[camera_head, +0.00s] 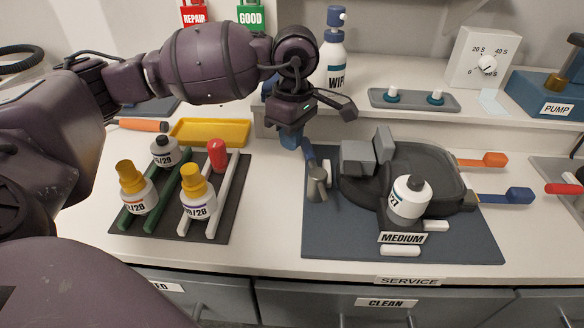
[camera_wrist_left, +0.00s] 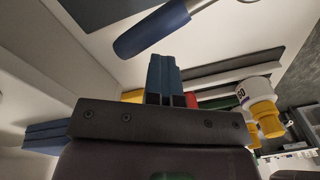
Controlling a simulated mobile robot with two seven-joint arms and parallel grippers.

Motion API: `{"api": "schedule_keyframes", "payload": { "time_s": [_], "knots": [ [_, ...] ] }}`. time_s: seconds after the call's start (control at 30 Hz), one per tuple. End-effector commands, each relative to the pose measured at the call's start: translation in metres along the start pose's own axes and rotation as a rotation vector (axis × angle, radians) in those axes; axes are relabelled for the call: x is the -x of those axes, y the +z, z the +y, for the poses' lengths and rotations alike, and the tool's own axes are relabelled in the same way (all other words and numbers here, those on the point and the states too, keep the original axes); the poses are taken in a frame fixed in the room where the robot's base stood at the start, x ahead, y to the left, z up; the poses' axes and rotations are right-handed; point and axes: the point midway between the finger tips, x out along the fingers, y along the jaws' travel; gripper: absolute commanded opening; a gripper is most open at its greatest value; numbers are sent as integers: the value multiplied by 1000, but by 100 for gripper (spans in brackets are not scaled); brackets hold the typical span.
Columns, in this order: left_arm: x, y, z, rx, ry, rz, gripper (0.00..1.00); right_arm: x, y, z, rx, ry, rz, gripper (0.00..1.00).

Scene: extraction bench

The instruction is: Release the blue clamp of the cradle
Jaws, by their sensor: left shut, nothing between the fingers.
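The cradle (camera_head: 360,190) is a dark grey body on a blue-grey mat (camera_head: 320,235). At the cradle's left is the clamp's blue handle (camera_head: 308,150), by a grey metal post (camera_head: 317,185). My left gripper (camera_head: 291,140) is shut and empty, pointing down just left of the blue handle. In the left wrist view, its blue fingers (camera_wrist_left: 163,75) are together, and the blue handle (camera_wrist_left: 152,30) with its metal rod lies beyond them, apart in the picture. My right gripper is not in view.
A rack (camera_head: 235,200) with several capped bottles stands left, before a yellow tray (camera_head: 210,132). Orange (camera_head: 483,159) and blue (camera_head: 505,197) handles extend right of the cradle. A raised shelf (camera_head: 395,78) runs behind. Bare white bench shows between rack and mat.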

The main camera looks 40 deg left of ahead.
Motion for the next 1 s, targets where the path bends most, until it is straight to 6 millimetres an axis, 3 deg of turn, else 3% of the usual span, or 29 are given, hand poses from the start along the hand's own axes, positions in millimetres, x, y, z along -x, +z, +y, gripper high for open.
{"api": "schedule_keyframes", "payload": {
  "time_s": [0.03,0.1,0.6,1.0],
  "knots": [
    [33,8,6,-4,71,-33,0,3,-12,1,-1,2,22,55],
    [38,8,5,-5,69,-33,0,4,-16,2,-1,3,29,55],
    [61,7,-2,-6,50,-26,0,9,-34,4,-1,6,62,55],
    [60,7,-2,-6,44,-24,0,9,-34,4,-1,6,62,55]
  ]
}}
